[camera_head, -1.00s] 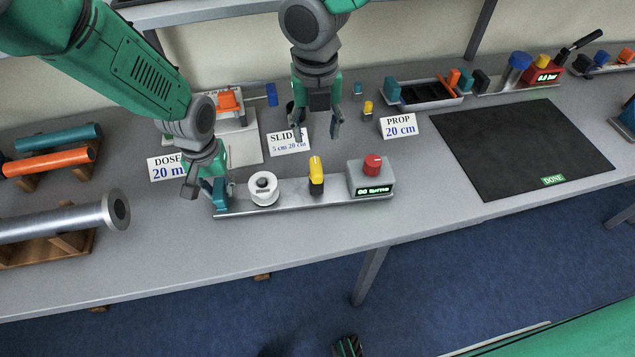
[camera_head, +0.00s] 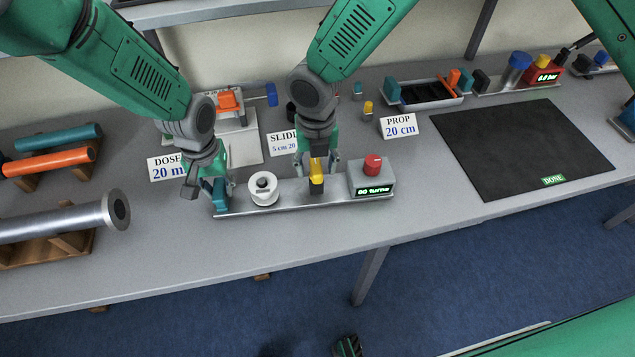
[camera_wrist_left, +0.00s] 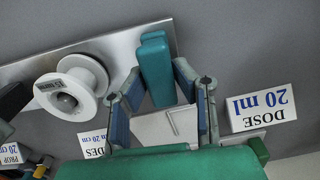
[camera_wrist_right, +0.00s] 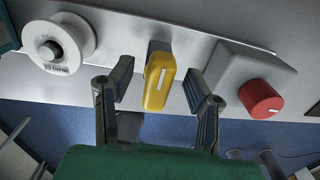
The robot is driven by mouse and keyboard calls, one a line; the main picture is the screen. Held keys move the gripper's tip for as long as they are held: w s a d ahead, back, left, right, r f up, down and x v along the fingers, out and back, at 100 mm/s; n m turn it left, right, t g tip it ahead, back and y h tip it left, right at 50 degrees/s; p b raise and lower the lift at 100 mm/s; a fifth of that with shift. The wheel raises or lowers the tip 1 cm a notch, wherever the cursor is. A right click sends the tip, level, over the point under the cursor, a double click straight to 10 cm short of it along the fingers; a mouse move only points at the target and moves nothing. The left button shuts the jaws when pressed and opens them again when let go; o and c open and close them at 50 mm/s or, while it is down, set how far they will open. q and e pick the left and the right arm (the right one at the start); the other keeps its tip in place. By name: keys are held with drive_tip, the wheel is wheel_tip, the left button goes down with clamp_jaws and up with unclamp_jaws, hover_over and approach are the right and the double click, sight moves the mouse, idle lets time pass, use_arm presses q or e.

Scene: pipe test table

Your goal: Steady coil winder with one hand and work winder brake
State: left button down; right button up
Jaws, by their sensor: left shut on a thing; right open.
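The coil winder is a grey metal bar (camera_head: 285,205) on the table. It carries a teal upright grip (camera_head: 220,195), a white spool (camera_head: 263,188), a yellow brake lever (camera_head: 316,168) and a grey box with a red knob (camera_head: 373,163), whose display reads "00 turns". My left gripper (camera_wrist_left: 157,72) is shut on the teal grip (camera_wrist_left: 156,70) at the bar's left end. My right gripper (camera_wrist_right: 158,78) is open, its fingers on either side of the yellow lever (camera_wrist_right: 160,75) with gaps showing. In the head view it partly hides the lever.
A metal tube (camera_head: 55,222) lies on a wooden stand at left. A black mat (camera_head: 520,145) lies at right. The table in front of the bar is clear.

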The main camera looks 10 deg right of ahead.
clamp_jaws()
use_arm(q)
drive_tip(key=shift+a, duration=0.1)
use_arm(e)
drive_tip(key=shift+d+m, duration=0.15)
drive_tip(key=shift+m, duration=1.55)
drive_tip(key=m, duration=0.3)
drive_tip(key=shift+d, duration=0.1)
drive_tip(key=shift+m, duration=0.3)
